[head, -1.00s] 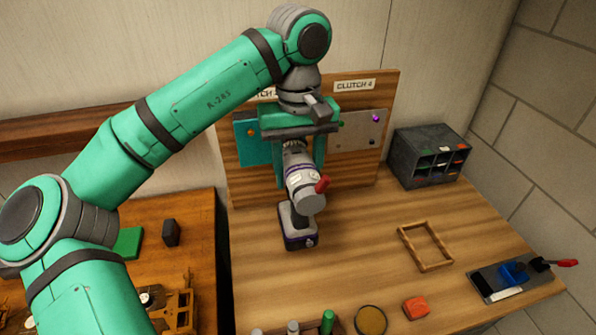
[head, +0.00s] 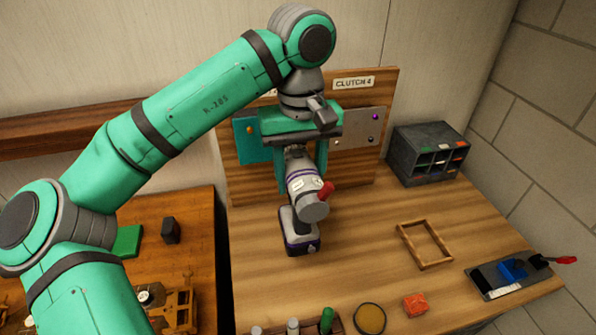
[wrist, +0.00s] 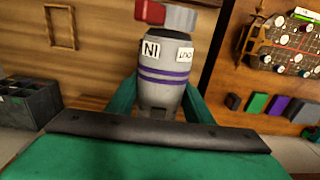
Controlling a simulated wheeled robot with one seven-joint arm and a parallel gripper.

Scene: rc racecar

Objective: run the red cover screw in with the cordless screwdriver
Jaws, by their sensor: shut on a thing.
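The cordless screwdriver (head: 303,205), grey with purple bands and a dark base, is upright in the head view above the bench's left part. My gripper (head: 300,171) is shut on it, one finger on each side. In the wrist view its body (wrist: 164,75) shows IN and OUT labels; a red lever part (wrist: 150,12) is at the top on the IN side. Behind stand a teal plate (head: 251,147) with an orange-looking screw (head: 249,129) and a grey plate (head: 360,130) with a purple screw (head: 374,117). I cannot clearly make out a red screw; my gripper hides part of the board.
The upright wooden board (head: 360,174) has a CLUTCH 4 label (head: 354,82). A dark bin rack (head: 425,153) stands right. A wooden frame (head: 424,244), red block (head: 415,304), round dish (head: 370,318) and blue fixture (head: 513,269) lie on the bench. Its middle is clear.

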